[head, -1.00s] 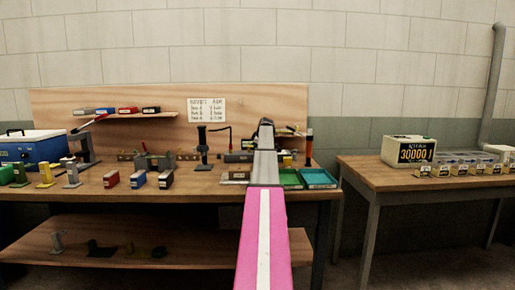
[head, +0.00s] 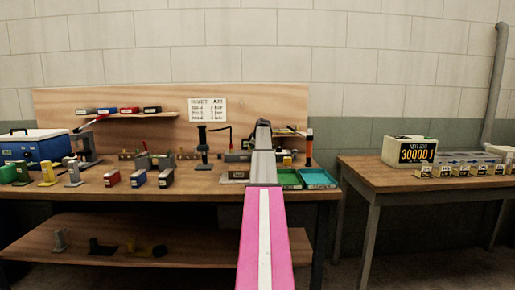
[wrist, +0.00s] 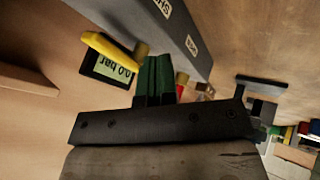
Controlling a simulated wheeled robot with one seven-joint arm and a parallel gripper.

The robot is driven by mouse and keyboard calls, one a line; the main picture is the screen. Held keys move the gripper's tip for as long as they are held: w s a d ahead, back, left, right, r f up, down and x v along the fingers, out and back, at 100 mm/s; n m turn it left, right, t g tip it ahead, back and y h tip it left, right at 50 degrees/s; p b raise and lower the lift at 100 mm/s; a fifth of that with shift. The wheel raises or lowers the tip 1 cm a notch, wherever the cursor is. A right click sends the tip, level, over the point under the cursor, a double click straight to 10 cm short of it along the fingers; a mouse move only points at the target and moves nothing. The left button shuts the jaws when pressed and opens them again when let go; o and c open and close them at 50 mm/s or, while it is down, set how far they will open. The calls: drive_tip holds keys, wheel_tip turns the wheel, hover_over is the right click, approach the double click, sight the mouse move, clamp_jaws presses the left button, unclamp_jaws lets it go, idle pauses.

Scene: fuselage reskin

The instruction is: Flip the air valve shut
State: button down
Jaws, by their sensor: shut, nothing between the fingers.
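In the wrist view a yellow lever (wrist: 108,46) lies next to a brass fitting (wrist: 141,50) on a grey block (wrist: 165,38) with white labels. It looks like the air valve's handle. A small dark gauge (wrist: 107,70) beside it reads 0.0 bar. My gripper (wrist: 157,62) shows there as dark green fingers, shut and empty. The fingertips are close to the brass fitting and the grey block, to the right of the lever in the picture; contact cannot be told. In the head view my arm reaches to the bench's back and hides the valve and fingers.
A wooden bench (head: 215,186) carries several coloured blocks, a blue cooler (head: 35,148) and green and teal trays (head: 318,178). A backboard with a shelf (head: 125,115) stands behind. A second table (head: 400,178) at right holds a counter box (head: 410,150).

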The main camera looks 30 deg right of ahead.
drive_tip(key=v, duration=1)
drive_tip(key=shift+s+a, duration=0.25)
drive_tip(key=shift+a, duration=0.1)
